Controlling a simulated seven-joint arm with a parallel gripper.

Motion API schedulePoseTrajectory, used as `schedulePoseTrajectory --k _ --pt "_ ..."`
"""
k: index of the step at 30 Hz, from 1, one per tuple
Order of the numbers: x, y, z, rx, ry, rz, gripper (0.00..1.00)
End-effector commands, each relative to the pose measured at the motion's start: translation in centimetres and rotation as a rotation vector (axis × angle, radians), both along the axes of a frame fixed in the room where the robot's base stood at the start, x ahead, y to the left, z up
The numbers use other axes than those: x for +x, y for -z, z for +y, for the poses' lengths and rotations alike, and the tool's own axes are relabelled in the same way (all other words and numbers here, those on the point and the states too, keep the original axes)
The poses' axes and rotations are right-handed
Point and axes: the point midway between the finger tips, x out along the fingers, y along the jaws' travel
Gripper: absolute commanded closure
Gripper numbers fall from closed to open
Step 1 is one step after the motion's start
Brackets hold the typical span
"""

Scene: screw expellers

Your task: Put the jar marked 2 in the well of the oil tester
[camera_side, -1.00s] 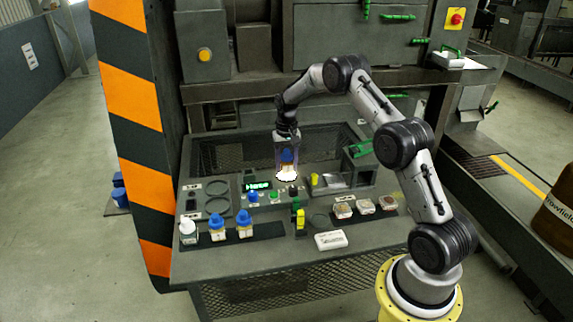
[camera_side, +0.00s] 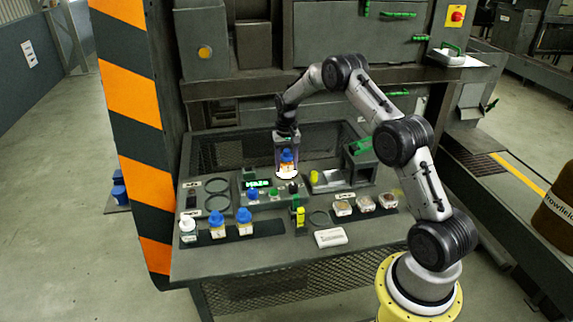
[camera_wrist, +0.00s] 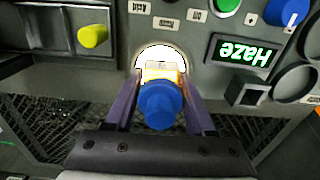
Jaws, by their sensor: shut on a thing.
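A blue-capped jar with an orange-yellow body (camera_side: 287,167) is between the fingers of my gripper (camera_side: 287,158). It is upright in the side view. In the wrist view the blue cap (camera_wrist: 160,103) hides most of the body, and my gripper (camera_wrist: 163,92) has a finger on each side. No number is readable on it. The jar is at the lit white well (camera_wrist: 157,49) of the oil tester (camera_side: 265,197). Glow shows around the jar's lower part; I cannot tell whether its base touches the well floor. The tester's display (camera_wrist: 243,56) reads "Haze".
A white-capped jar (camera_side: 188,231) and two blue-capped jars (camera_side: 217,227) (camera_side: 244,224) stand on a dark strip at the front left. Small sample dishes (camera_side: 365,203) sit to the right. A white block (camera_side: 330,238) lies at the front. A yellow knob (camera_wrist: 92,36) is beside the well.

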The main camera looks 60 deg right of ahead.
Motion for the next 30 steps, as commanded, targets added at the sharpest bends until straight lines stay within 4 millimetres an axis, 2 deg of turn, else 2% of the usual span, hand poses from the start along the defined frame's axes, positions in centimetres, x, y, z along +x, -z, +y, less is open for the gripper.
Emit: schedulePoseTrajectory --k 26,27,30 --pt "0.07 0.25 -0.04 -0.001 0.000 -0.003 1.00" --pt "0.06 0.25 -0.03 -0.001 0.000 -0.003 0.42" --pt "0.06 0.26 -0.03 -0.001 0.000 -0.003 0.24"
